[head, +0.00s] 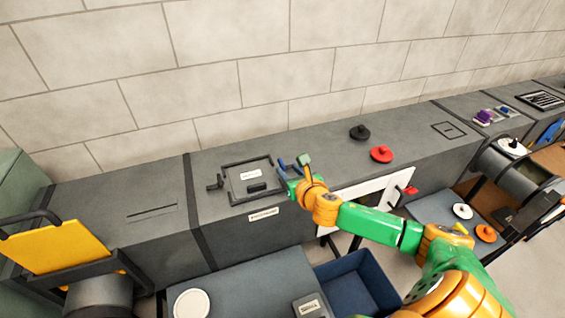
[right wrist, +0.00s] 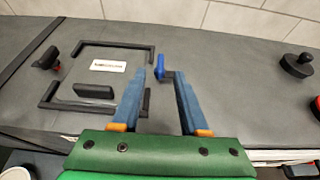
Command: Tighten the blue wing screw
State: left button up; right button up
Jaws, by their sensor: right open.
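The blue wing screw (right wrist: 160,65) stands at the right side of a dark hatch frame in the right wrist view, on the grey duct top. My right gripper (right wrist: 160,78) is open. Its two blue-grey fingers point at the screw, which shows between the tips, nearer the left one. I cannot tell how far the tips are from it, and nothing is held. In the head view the right gripper (head: 293,166) is at the right edge of the hatch (head: 251,181) and partly covers the screw's area. My left gripper is out of view.
A black wing screw (right wrist: 46,59) sits left of the hatch. A dark bar handle (right wrist: 93,91) and a white label (right wrist: 108,66) are on it. Black (head: 359,132) and red (head: 381,154) knobbed discs lie to the right. A blue bin (head: 357,284) stands below.

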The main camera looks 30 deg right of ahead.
aim_at(283, 165)
jog(key=x, duration=0.5)
jog(key=shift+w+d+f, duration=0.1)
jog(key=shift+w+f, duration=0.05)
jog(key=shift+f, duration=0.1)
jog(key=shift+s+r, duration=0.15)
jog(key=shift+s, duration=0.2)
jog(key=shift+c, duration=0.6)
grip_shut()
